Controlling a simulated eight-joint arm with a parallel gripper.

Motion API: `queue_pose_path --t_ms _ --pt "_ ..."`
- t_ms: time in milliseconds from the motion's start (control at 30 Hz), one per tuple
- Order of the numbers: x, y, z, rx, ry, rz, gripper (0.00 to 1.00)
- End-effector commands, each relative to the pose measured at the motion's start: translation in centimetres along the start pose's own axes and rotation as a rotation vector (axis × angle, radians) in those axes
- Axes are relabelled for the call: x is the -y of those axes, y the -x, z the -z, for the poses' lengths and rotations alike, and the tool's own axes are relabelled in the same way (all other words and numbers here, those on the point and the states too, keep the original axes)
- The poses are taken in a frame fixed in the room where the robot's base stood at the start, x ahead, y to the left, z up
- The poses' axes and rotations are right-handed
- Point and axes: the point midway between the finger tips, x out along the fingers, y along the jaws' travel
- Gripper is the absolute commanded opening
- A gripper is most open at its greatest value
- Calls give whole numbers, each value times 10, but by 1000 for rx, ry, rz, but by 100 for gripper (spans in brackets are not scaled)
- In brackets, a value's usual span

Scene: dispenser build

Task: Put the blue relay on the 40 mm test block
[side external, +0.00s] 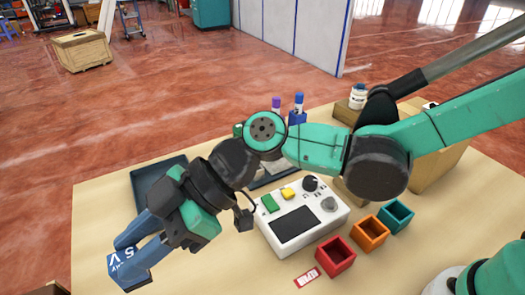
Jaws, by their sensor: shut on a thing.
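The blue relay (126,271), a blue box with white lettering that includes "5 V", is at the lower left. My gripper (133,248) is shut on it, and the fingers hide part of its top. The relay is tilted in the picture; I cannot tell how far it is above the table. The 40 mm test block cannot be picked out for certain. Plain tan blocks stand at the right: one by a white can (346,113), one partly behind my arm (349,192), and a large one (440,165).
A dark blue tray (147,187) lies behind my gripper. A white control box (301,225) with buttons and knobs is mid-table. Red (335,257), orange (370,236) and teal (396,216) open boxes stand to its right. A red label (307,278) lies in front.

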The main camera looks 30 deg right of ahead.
Motion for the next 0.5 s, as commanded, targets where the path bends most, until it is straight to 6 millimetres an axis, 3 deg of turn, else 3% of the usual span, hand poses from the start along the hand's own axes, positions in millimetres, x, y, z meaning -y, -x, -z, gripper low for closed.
queue_pose_path --t_ms 300,500 --pt "0 -32 -59 0 0 0 0" --pt "0 -40 -73 0 0 0 0"
